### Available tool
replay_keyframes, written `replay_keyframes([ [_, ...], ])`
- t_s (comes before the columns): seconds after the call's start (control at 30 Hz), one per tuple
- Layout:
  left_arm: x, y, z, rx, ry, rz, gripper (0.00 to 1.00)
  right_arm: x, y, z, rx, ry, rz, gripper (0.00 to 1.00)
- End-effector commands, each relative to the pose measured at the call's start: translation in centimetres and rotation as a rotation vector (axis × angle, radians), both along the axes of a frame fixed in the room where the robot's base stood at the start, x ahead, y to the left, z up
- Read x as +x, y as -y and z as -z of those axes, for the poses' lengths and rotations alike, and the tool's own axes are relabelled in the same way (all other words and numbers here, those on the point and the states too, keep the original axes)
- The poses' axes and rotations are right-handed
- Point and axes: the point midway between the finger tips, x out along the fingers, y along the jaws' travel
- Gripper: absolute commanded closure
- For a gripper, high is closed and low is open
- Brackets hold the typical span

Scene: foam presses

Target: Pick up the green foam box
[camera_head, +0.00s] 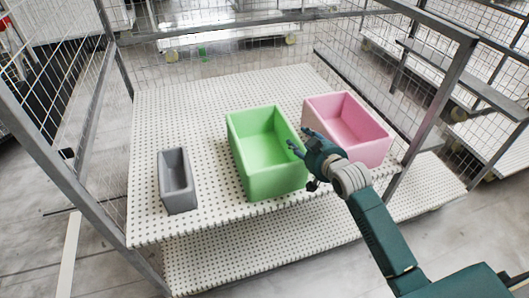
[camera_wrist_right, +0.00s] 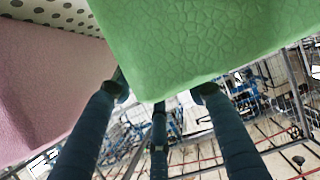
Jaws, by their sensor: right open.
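The green foam box (camera_head: 247,178) stands upright and open-topped in the middle of a perforated white shelf in the head view. Its textured side fills the upper part of the right wrist view (camera_wrist_right: 200,40). My right gripper (camera_head: 299,141) is at the box's right side, between it and the pink box. In the wrist view its fingers (camera_wrist_right: 155,95) are spread apart, with their tips at the lower edge of the green box and nothing held. Whether the tips touch the box I cannot tell. My left gripper is in neither view.
A pink foam box (camera_head: 375,151) stands close on the right, and also shows in the wrist view (camera_wrist_right: 45,85). A smaller grey box (camera_head: 178,190) stands on the left. Metal posts and mesh frame the shelf (camera_head: 150,130), which is clear at the back left.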

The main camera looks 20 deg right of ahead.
Motion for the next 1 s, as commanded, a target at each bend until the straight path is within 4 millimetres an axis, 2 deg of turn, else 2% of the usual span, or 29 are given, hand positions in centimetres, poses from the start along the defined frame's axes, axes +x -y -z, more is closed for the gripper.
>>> replay_keyframes([
  [0.1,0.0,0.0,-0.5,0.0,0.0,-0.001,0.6,2.0,-0.3,0.0,0.003,0.001,0.001,0.57],
  [0.23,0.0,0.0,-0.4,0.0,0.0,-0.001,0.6,3.5,-0.3,0.7,0.0,0.001,0.0,0.57],
  [0.57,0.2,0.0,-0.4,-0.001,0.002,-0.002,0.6,4.1,-0.4,1.1,0.0,0.001,0.0,0.57],
  [0.67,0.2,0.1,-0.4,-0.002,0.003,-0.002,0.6,4.1,-0.4,1.1,0.0,0.001,0.0,0.73],
  [0.8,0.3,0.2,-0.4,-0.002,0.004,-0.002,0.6,4.1,-0.4,1.1,0.0,0.001,0.0,1.0],
  [1.0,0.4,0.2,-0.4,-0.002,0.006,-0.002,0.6,4.1,-0.3,1.1,0.0,0.001,0.0,1.0],
])
